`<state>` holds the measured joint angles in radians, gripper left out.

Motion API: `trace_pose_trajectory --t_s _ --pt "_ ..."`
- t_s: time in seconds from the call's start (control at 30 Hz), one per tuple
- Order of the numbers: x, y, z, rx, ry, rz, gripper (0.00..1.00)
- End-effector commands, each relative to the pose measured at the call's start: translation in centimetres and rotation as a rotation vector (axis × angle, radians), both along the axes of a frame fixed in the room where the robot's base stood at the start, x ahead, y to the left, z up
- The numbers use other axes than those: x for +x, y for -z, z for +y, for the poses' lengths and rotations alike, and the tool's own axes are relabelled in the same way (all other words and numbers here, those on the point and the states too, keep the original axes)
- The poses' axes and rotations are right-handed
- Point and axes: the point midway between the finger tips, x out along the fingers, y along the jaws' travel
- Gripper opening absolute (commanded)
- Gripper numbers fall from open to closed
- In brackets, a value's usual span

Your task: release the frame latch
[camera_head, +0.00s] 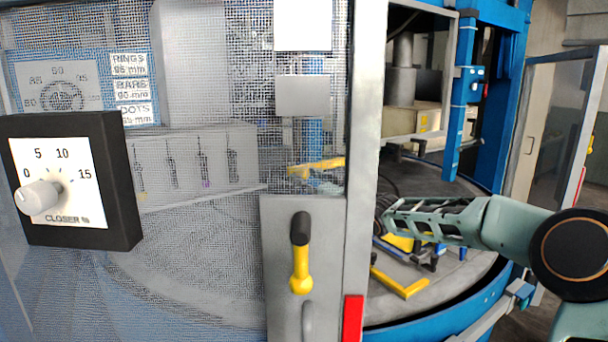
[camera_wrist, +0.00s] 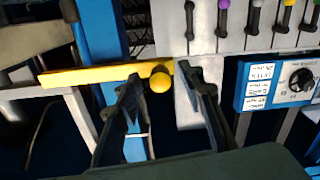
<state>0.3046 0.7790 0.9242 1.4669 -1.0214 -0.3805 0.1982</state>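In the wrist view, a yellow bar (camera_wrist: 90,74) with a round yellow knob (camera_wrist: 160,80) lies across the picture; it may be the frame latch. My gripper (camera_wrist: 160,76) is open, and the knob shows between its two dark fingertips with gaps on both sides. Whether the knob lies at fingertip depth is unclear. In the head view, my gripper (camera_head: 388,216) points left inside the machine opening, right of the grey door post. A yellow handle with a dark grip (camera_head: 301,260) is on the grey door plate. A yellow bar (camera_head: 316,166) shows through the mesh.
The mesh door (camera_head: 215,240) and its grey post (camera_head: 364,150) stand left of my gripper. A black dial box (camera_head: 115,180) is at the left. A blue-rimmed round table (camera_head: 445,325) carries a yellow angled piece (camera_head: 401,284). The wrist view shows several coloured-tip levers and a blue dial panel (camera_wrist: 242,84).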

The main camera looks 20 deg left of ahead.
Motion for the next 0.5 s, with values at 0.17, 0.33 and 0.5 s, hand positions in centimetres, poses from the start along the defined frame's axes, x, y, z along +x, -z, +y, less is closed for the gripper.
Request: trace_pose_trajectory --t_s 0.17,0.33,0.5 --pt "0.88 0.01 1.04 -0.001 -0.001 0.001 0.36" --pt "1.09 0.08 1.24 -0.001 0.0 0.0 0.36" --pt "1.08 0.08 1.22 -0.001 0.0 0.0 0.36"
